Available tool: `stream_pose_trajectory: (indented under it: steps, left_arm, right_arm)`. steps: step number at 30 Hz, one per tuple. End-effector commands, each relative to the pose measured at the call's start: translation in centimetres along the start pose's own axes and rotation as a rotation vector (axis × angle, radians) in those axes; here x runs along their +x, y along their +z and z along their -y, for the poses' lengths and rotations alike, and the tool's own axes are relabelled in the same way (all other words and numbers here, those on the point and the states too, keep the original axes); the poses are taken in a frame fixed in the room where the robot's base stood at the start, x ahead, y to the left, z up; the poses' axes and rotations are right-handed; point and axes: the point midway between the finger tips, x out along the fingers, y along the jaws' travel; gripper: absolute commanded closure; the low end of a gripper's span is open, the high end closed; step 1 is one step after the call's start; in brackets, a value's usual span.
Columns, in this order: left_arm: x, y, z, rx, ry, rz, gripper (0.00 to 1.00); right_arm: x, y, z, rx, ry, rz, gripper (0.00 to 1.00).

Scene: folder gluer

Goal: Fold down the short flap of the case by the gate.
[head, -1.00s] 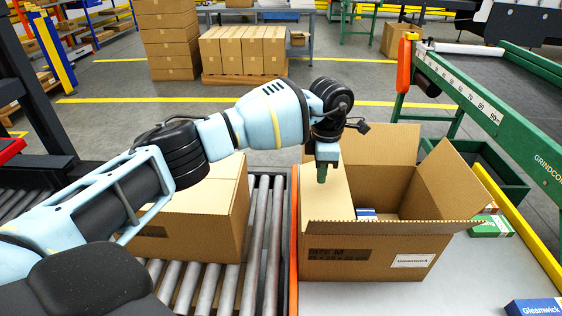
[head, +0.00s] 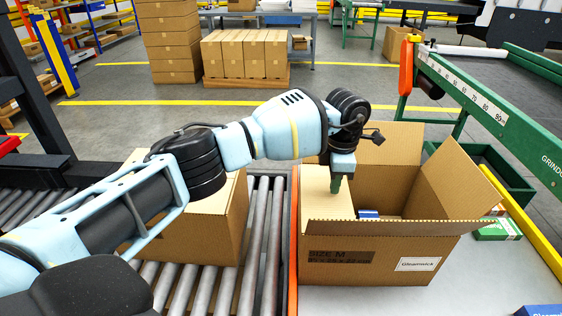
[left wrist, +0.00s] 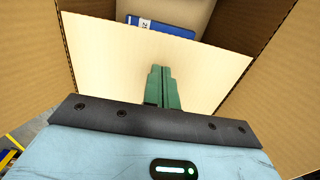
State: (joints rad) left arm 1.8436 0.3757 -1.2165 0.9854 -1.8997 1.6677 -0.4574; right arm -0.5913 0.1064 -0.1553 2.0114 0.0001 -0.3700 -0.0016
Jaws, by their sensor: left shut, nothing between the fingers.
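The open case (head: 375,262) is a brown carton marked SIZE M with a Gleamwick label, standing on the grey table. Its short flap (head: 318,200) on the left, beside the orange gate (head: 293,240), leans inward over the left part of the opening. The other flaps stand up or splay outward. My left gripper (head: 336,185) points down over this flap, its green fingers shut and empty. In the left wrist view the fingertips (left wrist: 161,72) are against or just above the pale flap (left wrist: 205,75); contact is unclear. A blue box (left wrist: 160,27) shows inside, beyond the flap's edge.
Another brown carton (head: 215,225) stands on the roller conveyor (head: 262,240) left of the gate, under my left arm. A green-and-white box (head: 498,229) and a blue box (head: 540,311) lie on the table to the right. A green-framed machine (head: 480,110) stands behind right.

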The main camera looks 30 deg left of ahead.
Motion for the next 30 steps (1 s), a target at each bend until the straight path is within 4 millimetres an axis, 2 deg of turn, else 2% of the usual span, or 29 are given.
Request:
stream_pose_trajectory:
  steps: [11,30]
  left_arm:
    - [-0.5,0.1,0.0,0.000,0.002,0.001,1.00]
    - [-7.1,0.1,0.0,0.001,0.005,0.003,1.00]
  right_arm:
    - [-0.1,-0.2,0.0,0.000,0.000,-0.003,0.24]
    - [-2.2,-3.8,0.0,-0.008,0.005,-0.052,0.24]
